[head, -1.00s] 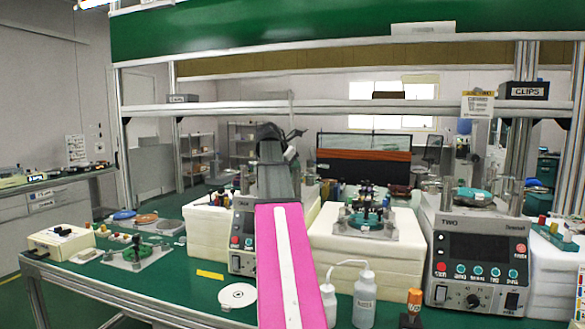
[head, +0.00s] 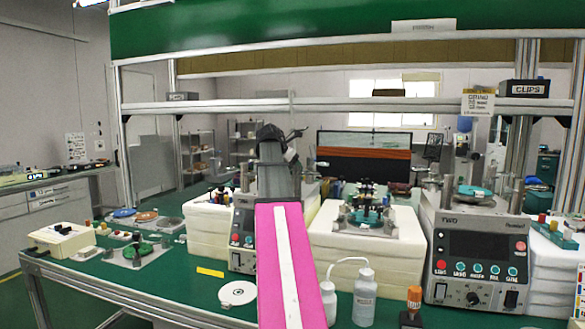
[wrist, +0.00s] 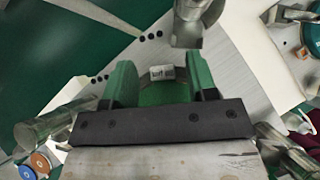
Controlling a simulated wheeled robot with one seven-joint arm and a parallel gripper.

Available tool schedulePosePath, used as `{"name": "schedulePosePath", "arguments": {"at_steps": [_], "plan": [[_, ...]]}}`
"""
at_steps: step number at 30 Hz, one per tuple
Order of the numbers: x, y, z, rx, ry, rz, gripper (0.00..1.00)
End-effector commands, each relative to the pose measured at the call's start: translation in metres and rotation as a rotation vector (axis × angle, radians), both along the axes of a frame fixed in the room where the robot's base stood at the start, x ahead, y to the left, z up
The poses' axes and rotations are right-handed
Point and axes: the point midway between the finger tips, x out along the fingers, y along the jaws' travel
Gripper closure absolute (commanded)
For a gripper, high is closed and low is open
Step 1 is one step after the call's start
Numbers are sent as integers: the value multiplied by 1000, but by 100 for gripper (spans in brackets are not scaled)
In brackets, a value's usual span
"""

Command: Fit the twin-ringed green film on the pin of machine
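My gripper (wrist: 161,73) has two green fingers standing apart on a dark bar, over a grey machine top (wrist: 240,72). Between them shows a green rounded surface (wrist: 162,97) with a small white lettered label (wrist: 161,72). I cannot tell whether this is the film held by the fingers or something lying beyond them; no twin rings can be made out. A metal cylinder (wrist: 187,30) stands just past the fingertips; I cannot tell if it is the pin. In the head view my arm covers part of the left machine (head: 243,228), and the fingers are not clear there.
Machine TWO (head: 480,262) stands at the right. A fixture (head: 365,212) sits on a white block in the middle. Bottles (head: 364,298) and a white disc (head: 237,293) are near the front edge. A green fixture (head: 138,250) and a cream box (head: 62,238) are at the left.

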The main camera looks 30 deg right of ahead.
Motion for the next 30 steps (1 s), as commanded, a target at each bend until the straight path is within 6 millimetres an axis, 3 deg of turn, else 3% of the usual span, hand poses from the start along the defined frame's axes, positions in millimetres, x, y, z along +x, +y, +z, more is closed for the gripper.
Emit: {"name": "schedulePosePath", "arguments": {"at_steps": [10, 24, 30], "plan": [[-3, 5, 6, -2, 3, -4, 44], [-11, 59, 65, -1, 0, 0, 44], [-13, 70, 77, -1, 1, -1, 44]]}}
